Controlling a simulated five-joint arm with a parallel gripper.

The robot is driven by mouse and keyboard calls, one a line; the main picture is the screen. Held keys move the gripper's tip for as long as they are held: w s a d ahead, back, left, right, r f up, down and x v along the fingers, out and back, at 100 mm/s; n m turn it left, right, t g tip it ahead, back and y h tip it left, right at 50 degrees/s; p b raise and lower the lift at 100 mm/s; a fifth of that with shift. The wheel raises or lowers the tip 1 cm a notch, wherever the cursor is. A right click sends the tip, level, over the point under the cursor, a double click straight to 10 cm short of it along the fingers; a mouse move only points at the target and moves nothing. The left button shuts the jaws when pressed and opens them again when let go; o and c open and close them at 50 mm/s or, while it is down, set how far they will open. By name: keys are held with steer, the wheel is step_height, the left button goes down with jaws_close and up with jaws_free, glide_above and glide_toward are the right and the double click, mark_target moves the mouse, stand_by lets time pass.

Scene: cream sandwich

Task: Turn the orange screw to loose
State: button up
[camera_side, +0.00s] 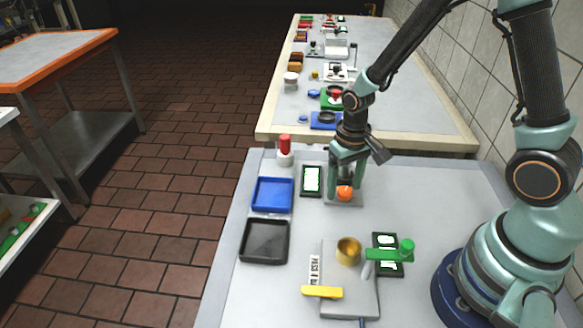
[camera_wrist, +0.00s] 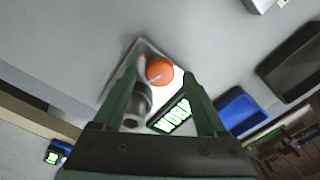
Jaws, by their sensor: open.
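The orange screw (camera_side: 345,193) is a round orange knob on a small grey base plate (camera_side: 346,203) in the middle of the table. In the wrist view the orange screw (camera_wrist: 159,70) shows a pale line across its top, beyond the fingertips. My gripper (camera_side: 347,192) is open and points down over the plate, its two green fingers apart. In the wrist view my gripper (camera_wrist: 160,75) has the screw between the lines of its fingers. A grey metal cylinder (camera_wrist: 138,104) stands on the plate near the left finger. I cannot tell whether a finger touches the screw.
A display with a bright screen (camera_side: 312,179) lies just left of the plate. A blue tray (camera_side: 273,194) and a black tray (camera_side: 264,241) are farther left.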

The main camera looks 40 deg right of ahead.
steer(key=m, duration=0.8)
steer(key=shift+s+d+m, duration=0.1)
steer(key=shift+m, duration=0.2)
steer(key=s+r+n+t, duration=0.25)
steer(key=r+n, duration=0.35)
steer(key=r, duration=0.6)
steer(key=s+r+n+t, duration=0.25)
steer(key=r+n, duration=0.25)
steer(key=r, duration=0.6)
steer(key=w+r+m+g, duration=0.1)
steer(key=w+m+g, duration=0.1)
steer(key=w+m, duration=1.1)
steer(key=shift+w+a+r, duration=0.3)
steer(key=shift+w, duration=0.4)
steer(key=n+g, duration=0.3)
steer(key=n, duration=0.4)
glide_toward(345, 190)
step_height(345, 190, down, 8)
steer(key=shift+f, duration=0.25)
